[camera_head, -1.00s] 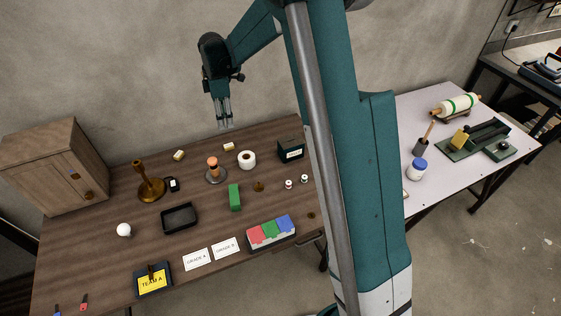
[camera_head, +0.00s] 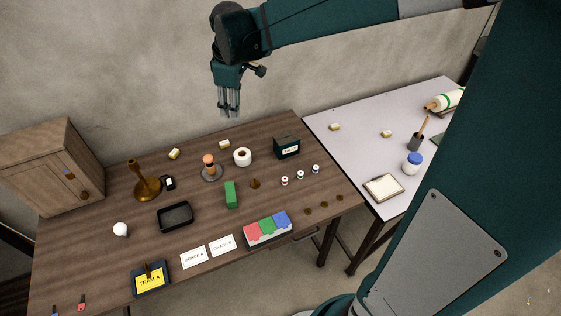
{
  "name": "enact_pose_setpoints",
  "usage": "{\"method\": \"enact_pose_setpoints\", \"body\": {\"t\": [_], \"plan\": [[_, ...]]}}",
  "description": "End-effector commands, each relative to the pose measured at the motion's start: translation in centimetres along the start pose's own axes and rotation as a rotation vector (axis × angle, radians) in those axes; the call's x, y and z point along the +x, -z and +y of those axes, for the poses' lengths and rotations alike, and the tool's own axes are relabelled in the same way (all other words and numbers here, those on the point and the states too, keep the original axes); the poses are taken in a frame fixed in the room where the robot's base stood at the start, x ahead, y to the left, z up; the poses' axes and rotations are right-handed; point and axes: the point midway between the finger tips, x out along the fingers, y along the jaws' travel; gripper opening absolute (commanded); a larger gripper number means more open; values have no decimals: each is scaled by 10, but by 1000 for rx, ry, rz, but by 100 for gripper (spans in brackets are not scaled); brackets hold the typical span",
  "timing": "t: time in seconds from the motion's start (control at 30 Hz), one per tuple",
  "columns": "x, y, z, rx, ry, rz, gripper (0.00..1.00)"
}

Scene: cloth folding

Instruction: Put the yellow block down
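My gripper (camera_head: 230,112) hangs fingers-down in front of the wall, above the back edge of the brown table. I see no block between its fingers, but it is too small to tell how far apart they are. Two small yellow-and-white blocks lie at the back of the brown table, one to the left (camera_head: 175,154) and one below my gripper (camera_head: 224,144). Two more similar small pieces lie on the white table, one at the left (camera_head: 334,127) and one farther right (camera_head: 386,133). I cannot tell which one the task means.
The brown table (camera_head: 110,250) holds a black tray (camera_head: 175,217), a green block (camera_head: 231,195), a tape roll (camera_head: 242,157), a brass stand (camera_head: 145,185) and a tri-coloured box (camera_head: 267,229). The white table (camera_head: 345,152) bears a clipboard (camera_head: 383,188) and a blue-lidded jar (camera_head: 412,163). My arm hides the right side.

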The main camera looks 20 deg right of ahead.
Motion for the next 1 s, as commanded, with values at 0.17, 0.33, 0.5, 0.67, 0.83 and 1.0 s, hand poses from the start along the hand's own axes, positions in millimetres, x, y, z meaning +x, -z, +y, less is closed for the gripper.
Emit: {"method": "enact_pose_setpoints", "body": {"t": [0.17,0.33,0.5,0.67,0.83,1.0], "plan": [[-24,-20,-20,92,-29,24,32],[-42,-38,-39,180,-54,48,32],[-57,-57,-59,269,-78,75,32],[-69,-75,-78,352,-98,102,32],[-78,-94,-99,439,-117,133,32],[-86,-112,-120,527,-134,165,32]]}}
